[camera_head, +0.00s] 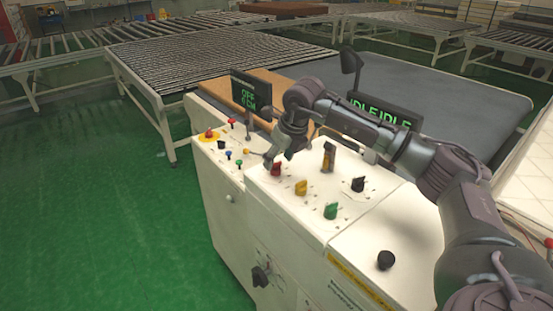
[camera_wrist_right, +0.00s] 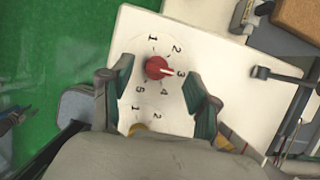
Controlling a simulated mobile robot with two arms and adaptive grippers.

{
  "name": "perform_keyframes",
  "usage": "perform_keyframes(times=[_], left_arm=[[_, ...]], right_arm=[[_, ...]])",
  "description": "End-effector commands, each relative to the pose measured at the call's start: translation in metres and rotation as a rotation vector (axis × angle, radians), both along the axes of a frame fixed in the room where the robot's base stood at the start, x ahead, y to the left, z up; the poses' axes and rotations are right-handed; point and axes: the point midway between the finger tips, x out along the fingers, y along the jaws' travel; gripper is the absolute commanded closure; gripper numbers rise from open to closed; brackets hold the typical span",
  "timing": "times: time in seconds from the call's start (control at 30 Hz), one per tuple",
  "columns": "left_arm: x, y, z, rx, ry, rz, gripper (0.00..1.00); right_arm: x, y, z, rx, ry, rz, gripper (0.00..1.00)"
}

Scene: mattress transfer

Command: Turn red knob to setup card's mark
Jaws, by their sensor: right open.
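The red knob (camera_head: 276,170) stands on the white control panel (camera_head: 300,216), at its far left corner. In the right wrist view the red knob (camera_wrist_right: 156,68) sits in a dial numbered 1 to 5, and its white pointer faces the 3. My right gripper (camera_head: 268,160) is just above the knob. In the wrist view its open fingers (camera_wrist_right: 158,76) are on either side of the knob, with gaps showing. I cannot make out a setup card in either view. My left gripper is not in view.
Yellow (camera_head: 301,188), green (camera_head: 331,211) and black (camera_head: 358,184) knobs stand close by on the panel. A dark display (camera_head: 251,96) and an IDLE display (camera_head: 379,113) rise behind. A red emergency button (camera_head: 209,133) is at left. Green floor is open at left.

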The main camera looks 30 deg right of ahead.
Motion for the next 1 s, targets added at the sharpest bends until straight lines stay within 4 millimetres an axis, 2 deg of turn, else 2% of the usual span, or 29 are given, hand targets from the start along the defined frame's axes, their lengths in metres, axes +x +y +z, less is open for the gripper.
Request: perform_keyframes(times=[0.07, 0.23, 0.57, 0.9, 1.0], left_arm=[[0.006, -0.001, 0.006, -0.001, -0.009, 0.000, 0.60], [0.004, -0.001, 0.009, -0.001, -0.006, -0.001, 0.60], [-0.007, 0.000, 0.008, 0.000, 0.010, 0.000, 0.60], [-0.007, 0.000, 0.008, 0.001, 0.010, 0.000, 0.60], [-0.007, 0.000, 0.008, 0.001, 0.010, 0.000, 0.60]], right_arm=[[0.004, 0.001, -0.009, 0.001, 0.003, 0.000, 0.40], [0.009, 0.001, -0.023, 0.001, 0.001, 0.000, 0.40], [0.011, 0.001, -0.026, 0.001, -0.001, 0.000, 0.41], [0.011, 0.002, -0.025, 0.001, -0.001, 0.000, 0.98], [0.011, 0.001, -0.025, 0.002, -0.001, 0.002, 1.00]])
